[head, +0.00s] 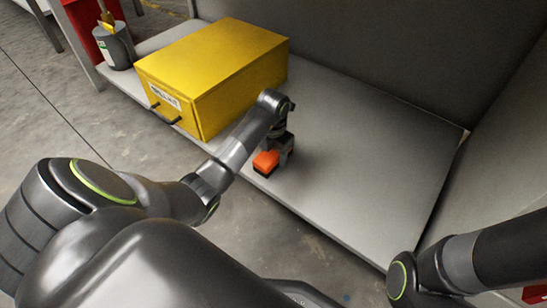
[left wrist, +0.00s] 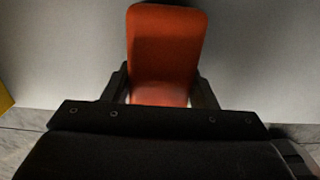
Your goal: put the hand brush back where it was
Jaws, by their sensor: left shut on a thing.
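The hand brush (head: 266,162) shows as an orange-red block at the end of my left arm in the head view. In the left wrist view, its orange body (left wrist: 165,45) stands between the two dark fingers and reaches up the picture. My left gripper (head: 277,152) is shut on it, low over the grey bench top near its front edge. I cannot tell whether the brush touches the bench. Its bristles are hidden. My right arm shows at the lower right of the head view, but its gripper is out of the picture.
A yellow cabinet (head: 215,70) with a dark handle stands on the grey bench (head: 375,150), left of the gripper. A grey can (head: 115,48) stands further left near a red object (head: 85,20). The bench right of the gripper is clear up to the grey walls.

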